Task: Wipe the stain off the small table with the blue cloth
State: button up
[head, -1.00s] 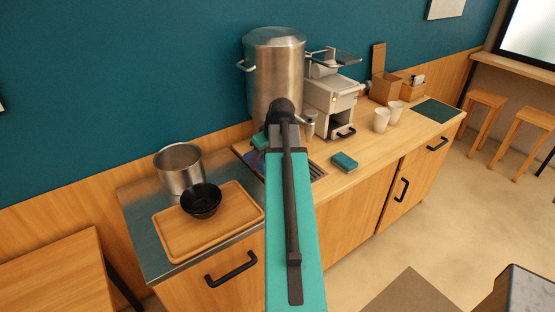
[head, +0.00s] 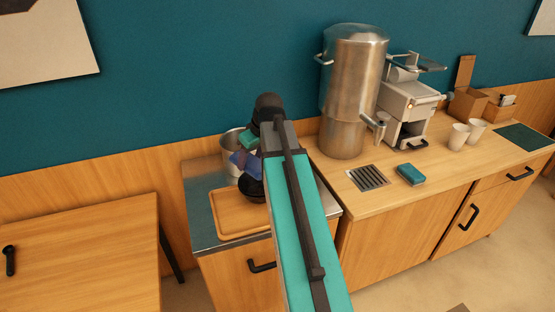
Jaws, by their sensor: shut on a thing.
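The blue cloth (head: 240,160) hangs bunched below my gripper (head: 249,150), which is shut on it. The gripper is mostly hidden by my own arm, so its fingertips are not clear. It is above the steel-topped counter section, in front of the steel pot. The small wooden table (head: 90,240) is at the lower left, apart from the gripper, and is cut off by the picture's edge. No stain can be made out on the visible part of its top.
A black utensil (head: 10,260) lies on the small table. A blue sponge (head: 410,174) and a steel urn (head: 345,100) stand right on the counter.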

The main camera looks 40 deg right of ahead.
jog(key=w+a+m+b, duration=0.1)
jog(key=w+a+b, duration=0.1)
jog(key=a, duration=1)
jog(key=w+a+b, duration=0.2)
jog(key=a, duration=1.1)
jog(key=shift+a+r+m+h, duration=0.25)
jog(key=shift+r+m+h, duration=0.05)
jog(key=shift+r+m, duration=0.1)
